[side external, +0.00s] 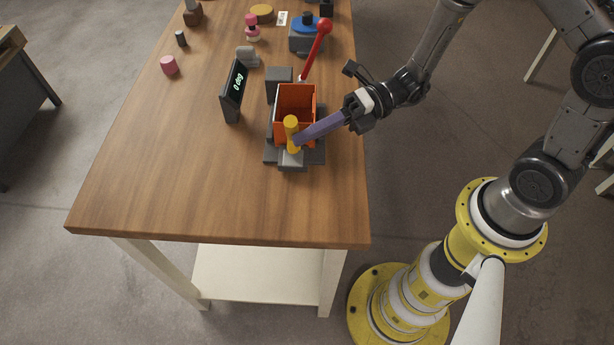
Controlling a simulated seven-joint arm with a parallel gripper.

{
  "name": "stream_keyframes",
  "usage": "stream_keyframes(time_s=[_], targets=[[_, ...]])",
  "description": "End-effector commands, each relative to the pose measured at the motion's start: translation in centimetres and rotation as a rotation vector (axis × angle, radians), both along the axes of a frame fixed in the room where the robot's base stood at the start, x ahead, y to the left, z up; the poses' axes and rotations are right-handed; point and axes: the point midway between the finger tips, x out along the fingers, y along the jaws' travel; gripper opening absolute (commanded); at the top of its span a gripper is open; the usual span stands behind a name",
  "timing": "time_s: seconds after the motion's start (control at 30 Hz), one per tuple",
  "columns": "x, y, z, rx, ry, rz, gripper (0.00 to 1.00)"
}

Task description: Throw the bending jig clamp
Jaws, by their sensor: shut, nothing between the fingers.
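The bending jig is a dark grey block (318,155) on the table, with an orange open-topped box shape (296,98) on it. A yellow upright peg with a rounded top (292,135) stands at its front. A red lever with a ball end (318,45) rises behind the jig, tilted right; I cannot tell which handle is the clamp. A purple bar (322,126) slants from the yellow peg to my gripper (354,112). My gripper is at the jig's right, shut and empty. Its fingertips are small and partly hidden, and any contact with the bar is unclear.
A black display reading 0 deg (234,90) stands left of the jig. Behind are a grey bracket (248,57), a blue-topped grey unit (306,38), a pink-and-white piece (252,28) and a pink cylinder (169,65). The wooden table's (170,180) front left is clear.

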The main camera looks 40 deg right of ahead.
Motion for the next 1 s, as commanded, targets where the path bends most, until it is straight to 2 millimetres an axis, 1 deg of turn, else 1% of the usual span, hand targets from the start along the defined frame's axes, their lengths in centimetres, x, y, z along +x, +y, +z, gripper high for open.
stream_keyframes(time_s=[0.43,0.53,0.67,1.0], targets=[[0.0,0.0,0.0,0.001,0.001,-0.001,0.00],[0.0,-0.4,0.1,0.002,0.000,-0.002,0.00],[-0.3,-1.8,0.3,0.003,0.000,-0.006,0.00],[-1.9,-7.1,1.3,0.003,-0.001,-0.007,0.00]])
